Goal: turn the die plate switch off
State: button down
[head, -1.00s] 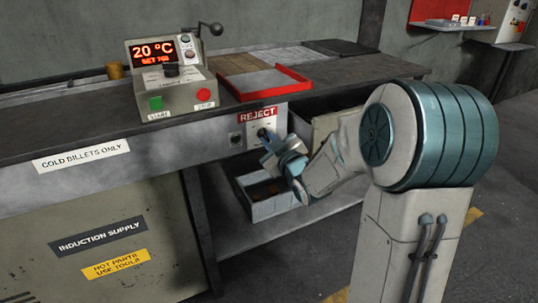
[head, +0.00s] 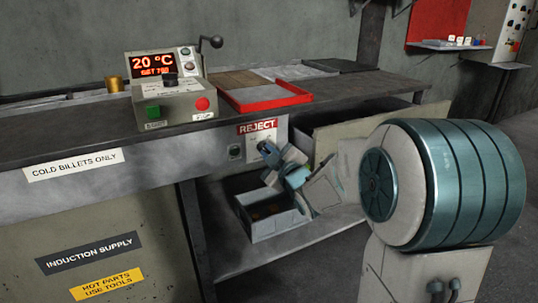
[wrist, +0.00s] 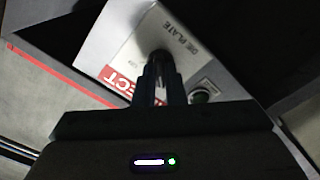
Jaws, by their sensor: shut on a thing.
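The die plate switch is a dark knob (wrist: 159,55) on a light panel (head: 282,130) on the bench front, under the red REJECT label (head: 257,127). The wrist view shows the words DIE PLATE on this panel (wrist: 135,40). My gripper (head: 266,152) is at the panel, and in the wrist view its two fingers (wrist: 160,76) are shut on the knob. The fingers and wrist cover much of the knob, so I cannot tell which way it is set.
A green-grey round button (head: 235,152) sits left of the switch. Above on the bench are a red tray (head: 265,98) and a control box (head: 175,103) with a 20 °C display. A grey bin (head: 275,228) stands on the shelf below. A lever with a ball knob (head: 216,42) rises behind.

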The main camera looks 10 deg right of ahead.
jog(key=c, duration=1.5)
grip_release()
jog(key=b+v, duration=0.2)
jog(key=v, duration=1.2)
jog(key=shift+w+r, duration=0.1)
